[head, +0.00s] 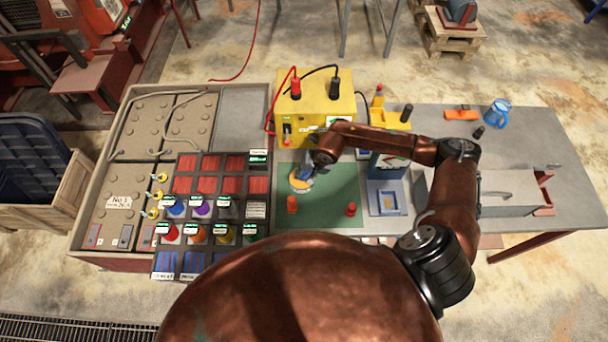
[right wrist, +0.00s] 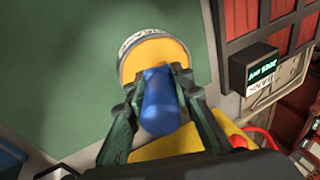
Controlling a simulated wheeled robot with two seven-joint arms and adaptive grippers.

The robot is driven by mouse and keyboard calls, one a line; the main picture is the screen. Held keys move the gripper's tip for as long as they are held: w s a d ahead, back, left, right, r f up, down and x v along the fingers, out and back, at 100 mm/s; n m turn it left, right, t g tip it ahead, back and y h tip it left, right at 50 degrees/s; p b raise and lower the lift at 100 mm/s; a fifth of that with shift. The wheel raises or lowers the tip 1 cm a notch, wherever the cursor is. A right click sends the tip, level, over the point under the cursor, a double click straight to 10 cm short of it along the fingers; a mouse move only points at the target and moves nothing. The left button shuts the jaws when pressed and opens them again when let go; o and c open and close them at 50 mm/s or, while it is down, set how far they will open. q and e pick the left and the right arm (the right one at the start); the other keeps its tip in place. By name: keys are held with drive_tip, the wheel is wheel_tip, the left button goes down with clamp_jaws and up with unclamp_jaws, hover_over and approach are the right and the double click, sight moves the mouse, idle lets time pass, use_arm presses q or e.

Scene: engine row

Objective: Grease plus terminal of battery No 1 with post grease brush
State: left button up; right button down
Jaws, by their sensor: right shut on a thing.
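Battery No 1 (head: 118,215) stands at the left of the bench top, with its "No 1" label and a red patch and grey patches along its front edge; I cannot make out which is the plus terminal. My right gripper (head: 318,163) is shut on a blue-handled tool, apparently the post grease brush (right wrist: 160,98), above a round tin of orange-yellow grease (head: 297,184). The tin (right wrist: 140,40) stands on the green mat. The blue handle covers part of the tin, and the brush's bristles are hidden. My left gripper is not in view.
A yellow charger box (head: 310,118) with red and black leads stands behind the mat (head: 330,190). A rack (head: 215,185) of red bins and colored caps lies between battery and mat. An orange piece (head: 292,204) and a red piece (head: 351,210) stand on the mat.

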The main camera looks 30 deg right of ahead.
drive_tip(key=shift+s, duration=0.1)
drive_tip(key=shift+r+p, duration=1.25)
drive_tip(key=shift+r, duration=2.25)
